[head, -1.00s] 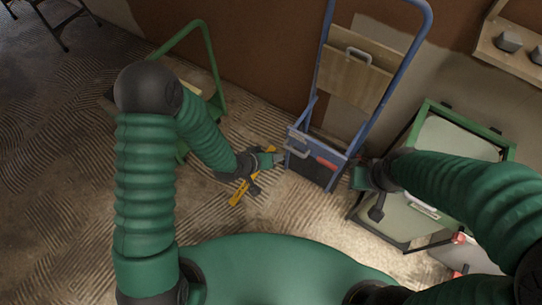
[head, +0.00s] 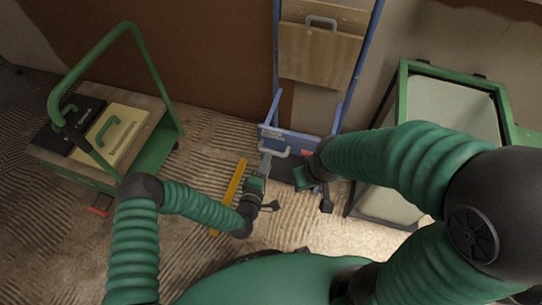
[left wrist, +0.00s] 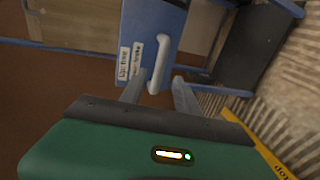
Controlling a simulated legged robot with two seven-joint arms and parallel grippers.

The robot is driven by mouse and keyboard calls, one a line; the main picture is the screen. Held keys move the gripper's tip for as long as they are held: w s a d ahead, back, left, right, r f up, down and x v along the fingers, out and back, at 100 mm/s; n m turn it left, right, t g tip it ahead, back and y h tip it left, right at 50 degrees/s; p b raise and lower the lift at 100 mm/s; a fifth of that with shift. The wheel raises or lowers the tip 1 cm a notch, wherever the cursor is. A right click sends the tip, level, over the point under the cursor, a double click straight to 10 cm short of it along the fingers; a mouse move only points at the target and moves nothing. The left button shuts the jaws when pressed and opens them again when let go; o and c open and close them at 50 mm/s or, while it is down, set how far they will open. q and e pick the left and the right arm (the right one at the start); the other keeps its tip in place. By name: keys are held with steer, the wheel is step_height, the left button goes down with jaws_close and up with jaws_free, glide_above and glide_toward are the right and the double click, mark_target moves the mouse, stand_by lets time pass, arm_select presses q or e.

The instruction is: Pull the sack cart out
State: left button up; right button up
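The sack cart has a blue tube frame and a blue lower panel (head: 311,143) with a pale grey handle (head: 274,152). It stands upright against the wall in the head view. My left gripper (head: 265,162) is at this handle. In the left wrist view, its fingers (left wrist: 158,92) are apart, with the lower end of the handle (left wrist: 160,60) between or just beyond their tips; contact is not clear. My right gripper (head: 306,180) is low in front of the cart's right side, partly hidden by its arm. I cannot tell its finger opening.
Wooden boards (head: 320,55) rest in the cart's frame. A green trolley (head: 163,150) with black and cream cases stands left. A green-framed cabinet (head: 402,95) stands close on the right.

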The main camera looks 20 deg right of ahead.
mark_target(272, 151)
arm_select(q)
steer(key=b+x, duration=0.2)
steer(key=x, duration=0.4)
steer(key=shift+w+d, duration=0.15)
steer(key=shift+w, duration=0.05)
jaws_close()
steer(key=shift+f, duration=0.1)
steer(key=shift+s+f, duration=0.1)
stand_by(0.8)
